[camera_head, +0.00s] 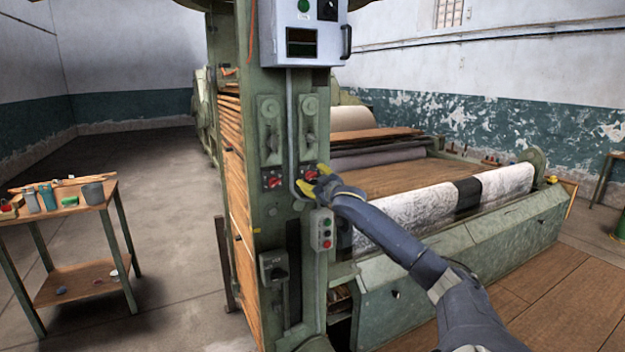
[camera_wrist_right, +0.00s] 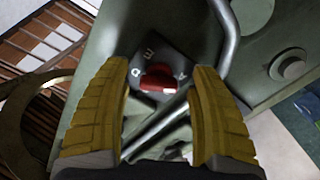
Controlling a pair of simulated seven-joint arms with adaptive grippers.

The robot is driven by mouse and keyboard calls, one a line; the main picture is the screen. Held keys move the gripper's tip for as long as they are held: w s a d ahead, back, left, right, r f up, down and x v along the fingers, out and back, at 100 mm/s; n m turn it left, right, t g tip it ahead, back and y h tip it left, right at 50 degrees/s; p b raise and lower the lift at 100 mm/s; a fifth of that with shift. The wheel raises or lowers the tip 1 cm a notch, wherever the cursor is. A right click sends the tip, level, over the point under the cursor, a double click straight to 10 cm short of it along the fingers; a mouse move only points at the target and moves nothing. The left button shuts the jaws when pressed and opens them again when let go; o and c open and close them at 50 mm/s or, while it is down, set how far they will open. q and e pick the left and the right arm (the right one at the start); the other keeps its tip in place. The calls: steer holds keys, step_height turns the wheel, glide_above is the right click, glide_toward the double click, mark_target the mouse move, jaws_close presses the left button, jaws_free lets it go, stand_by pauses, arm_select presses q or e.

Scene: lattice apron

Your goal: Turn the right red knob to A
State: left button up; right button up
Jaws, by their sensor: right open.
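The right red knob (camera_head: 310,175) is on the green machine column, beside the left red knob (camera_head: 273,182). My right gripper (camera_head: 322,182) is at the right knob, its yellow fingers partly covering that area. In the right wrist view the red knob (camera_wrist_right: 158,80) sits on a dark dial plate (camera_wrist_right: 165,58) with letters, among them D at its left and A at its right. The fingers of my right gripper (camera_wrist_right: 162,105) stand open on either side of it, with gaps. A pale mark shows at the knob's lower right. My left gripper is out of view.
A push-button box (camera_head: 322,230) hangs below the knobs, and a grey control cabinet (camera_head: 303,35) is above. A grey conduit (camera_head: 291,130) runs down between the knobs. A wooden side table (camera_head: 75,205) with cups and tools stands at the left; the floor between is clear.

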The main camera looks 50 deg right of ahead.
steer(key=v, duration=1.2)
stand_by(0.5)
stand_by(0.3)
